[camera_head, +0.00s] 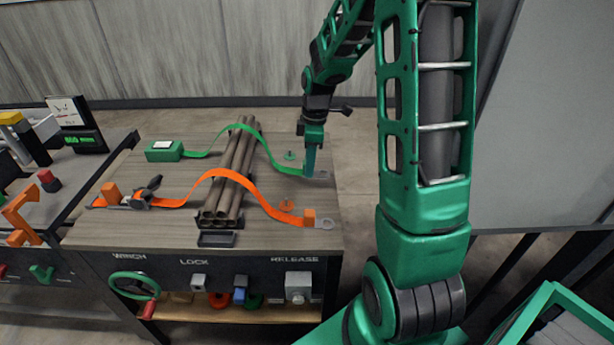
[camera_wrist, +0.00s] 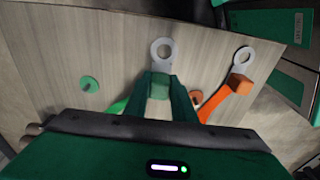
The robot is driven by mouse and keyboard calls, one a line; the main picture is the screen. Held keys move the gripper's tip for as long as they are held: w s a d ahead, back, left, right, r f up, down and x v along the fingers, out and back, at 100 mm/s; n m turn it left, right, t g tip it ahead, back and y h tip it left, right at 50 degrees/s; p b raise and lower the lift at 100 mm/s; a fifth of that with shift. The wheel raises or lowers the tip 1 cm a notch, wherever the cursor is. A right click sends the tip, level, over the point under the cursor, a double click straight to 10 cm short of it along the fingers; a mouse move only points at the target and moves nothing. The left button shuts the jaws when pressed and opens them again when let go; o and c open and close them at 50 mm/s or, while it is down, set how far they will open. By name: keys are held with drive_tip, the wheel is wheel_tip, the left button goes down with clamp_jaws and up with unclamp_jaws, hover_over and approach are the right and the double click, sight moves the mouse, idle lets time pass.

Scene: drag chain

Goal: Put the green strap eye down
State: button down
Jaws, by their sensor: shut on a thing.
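The green strap (camera_head: 264,146) runs from a green box (camera_head: 164,151) over a bundle of brown pipes (camera_head: 231,175) to the right side of the wooden table. Its grey metal eye shows in the wrist view (camera_wrist: 162,50), sticking out beyond my fingertips. My gripper (camera_wrist: 160,88) is shut on the green block at the base of that eye. In the head view my gripper (camera_head: 311,165) points down close to the table's right edge. I cannot tell whether the eye touches the tabletop. A green round peg (camera_wrist: 89,84) stands to the left of the eye in the wrist view.
An orange strap (camera_head: 256,190) crosses the pipes nearer the front and ends in an orange block with a grey eye (camera_wrist: 243,56). An orange peg (camera_head: 287,205) stands beside it. The table front has a green winch wheel (camera_head: 134,286) and a release box (camera_head: 298,287).

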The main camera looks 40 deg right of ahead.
drive_tip(key=shift+d+f, duration=0.15)
drive_tip(key=shift+f, duration=1.95)
drive_tip(key=c, duration=1.5)
unclamp_jaws()
drive_tip(key=shift+f, duration=0.1)
